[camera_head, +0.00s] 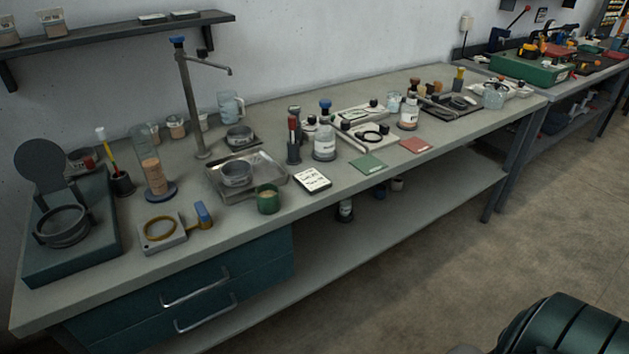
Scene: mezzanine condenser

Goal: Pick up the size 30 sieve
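Several round sieve-like pans show on the bench, and I cannot read a size mark on any of them. One metal pan (236,174) sits in a shallow metal tray (276,181). Another metal pan (239,137) stands behind it on a smaller tray. A dark round pan (62,228) sits on the dark green device at the left, in front of an upright dark disc (40,166). A brass-coloured ring (160,229) lies on a grey plate. Which one is size 30, I cannot tell. Neither of my grippers is in view.
A tall post with a side arm (191,100) rises behind the trays. A green cup (268,199), a glass cylinder (153,170) and a written card (313,179) stand close by. The bench front edge is mostly clear, with floor (420,260) open before it.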

